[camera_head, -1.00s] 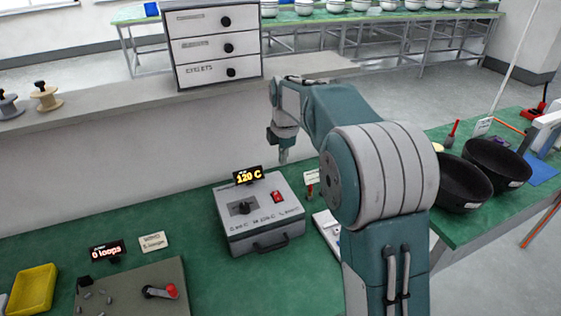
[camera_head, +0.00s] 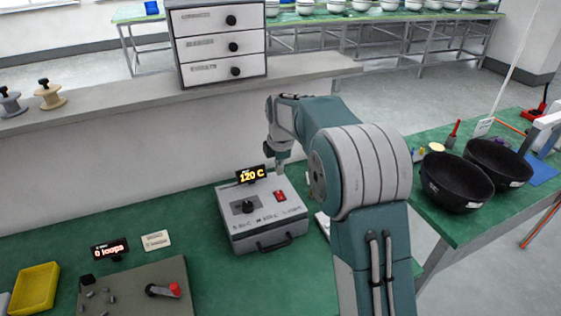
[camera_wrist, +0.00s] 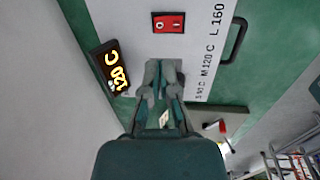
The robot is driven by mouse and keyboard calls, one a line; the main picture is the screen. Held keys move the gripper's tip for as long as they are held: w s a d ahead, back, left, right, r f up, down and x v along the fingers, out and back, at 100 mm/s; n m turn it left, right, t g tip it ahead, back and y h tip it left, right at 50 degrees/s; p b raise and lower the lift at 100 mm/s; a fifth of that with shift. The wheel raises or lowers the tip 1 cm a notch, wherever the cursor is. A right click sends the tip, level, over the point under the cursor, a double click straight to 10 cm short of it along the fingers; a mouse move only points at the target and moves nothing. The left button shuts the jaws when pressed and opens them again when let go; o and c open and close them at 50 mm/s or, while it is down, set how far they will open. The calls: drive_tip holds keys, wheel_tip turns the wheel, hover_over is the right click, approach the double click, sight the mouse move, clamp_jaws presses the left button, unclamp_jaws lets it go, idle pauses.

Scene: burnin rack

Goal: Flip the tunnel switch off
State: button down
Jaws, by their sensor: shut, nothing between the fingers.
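The grey tunnel box (camera_head: 240,226) stands on the green bench, with a black knob (camera_head: 243,207), a front handle and a display (camera_head: 251,175) reading 120 C. Its red rocker switch (camera_head: 280,196) is on the right of the top panel. In the wrist view the switch (camera_wrist: 168,23) lies beyond the fingertips, apart from them. My gripper (camera_wrist: 164,66) is shut and empty, pointing at the panel beside the display. In the head view my gripper (camera_head: 281,168) is behind the box's back edge, to the right of the display. Which side of the switch is pressed is too small to tell.
A plate with a red-knobbed crank (camera_head: 174,289) and a "0 loops" display (camera_head: 109,250) are at the left front, beside a yellow tray (camera_head: 35,289). A drawer unit (camera_head: 219,45) stands on the ledge behind. Black bowls (camera_head: 455,181) are on the right bench.

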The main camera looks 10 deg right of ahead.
sight(280, 195)
drive_tip(key=f, duration=0.5)
drive_tip(key=w+f, duration=0.1)
drive_tip(key=f, duration=0.2)
drive_tip(key=shift+f, duration=0.25)
drive_tip(key=shift+f, duration=0.15)
drive_tip(key=shift+s, duration=0.1)
drive_tip(key=shift+s+d+r, duration=0.1)
drive_tip(key=shift+s+r, duration=0.1)
drive_tip(key=shift+s, duration=0.45)
